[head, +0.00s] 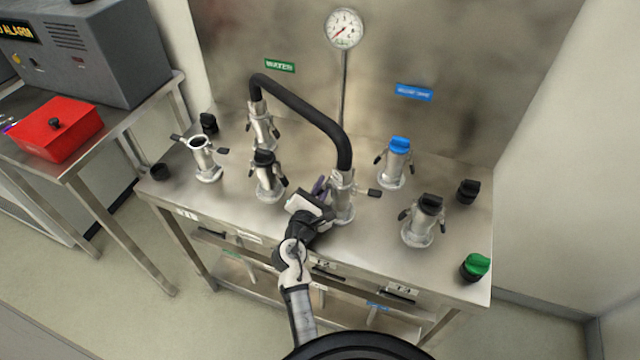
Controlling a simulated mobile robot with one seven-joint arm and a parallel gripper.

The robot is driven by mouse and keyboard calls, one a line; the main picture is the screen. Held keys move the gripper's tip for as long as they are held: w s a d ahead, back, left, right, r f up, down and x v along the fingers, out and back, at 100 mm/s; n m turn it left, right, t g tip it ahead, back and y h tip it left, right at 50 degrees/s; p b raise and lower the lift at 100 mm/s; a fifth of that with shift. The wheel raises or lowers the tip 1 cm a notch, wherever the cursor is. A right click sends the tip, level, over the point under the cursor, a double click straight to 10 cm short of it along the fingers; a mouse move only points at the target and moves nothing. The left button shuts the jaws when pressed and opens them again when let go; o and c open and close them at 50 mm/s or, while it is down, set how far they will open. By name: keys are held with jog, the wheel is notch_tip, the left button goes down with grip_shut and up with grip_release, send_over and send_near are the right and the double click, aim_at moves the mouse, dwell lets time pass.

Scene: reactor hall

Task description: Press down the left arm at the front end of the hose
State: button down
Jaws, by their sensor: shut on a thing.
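The black hose (305,108) arches from a back coupling to a metal coupling (342,198) at its front end, on the steel bench. The front coupling's right arm (374,193) sticks out to the right, about level. Its left arm is hidden behind my gripper (322,192). My gripper comes from the front, lies against the left side of this coupling, and is shut on the left arm. How far the left arm is tilted cannot be seen.
A capped coupling (267,175) stands close left of my gripper, an open coupling (202,158) farther left. A blue-capped coupling (397,163) and a black-capped one (424,222) stand right. Loose caps, one green (475,267), lie near the edges. A gauge (343,29) rises behind.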

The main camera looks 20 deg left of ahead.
jog(key=shift+d+f, duration=0.1)
dwell(0.5)
jog(key=c, duration=1.5)
grip_release()
jog(key=shift+c, duration=0.2)
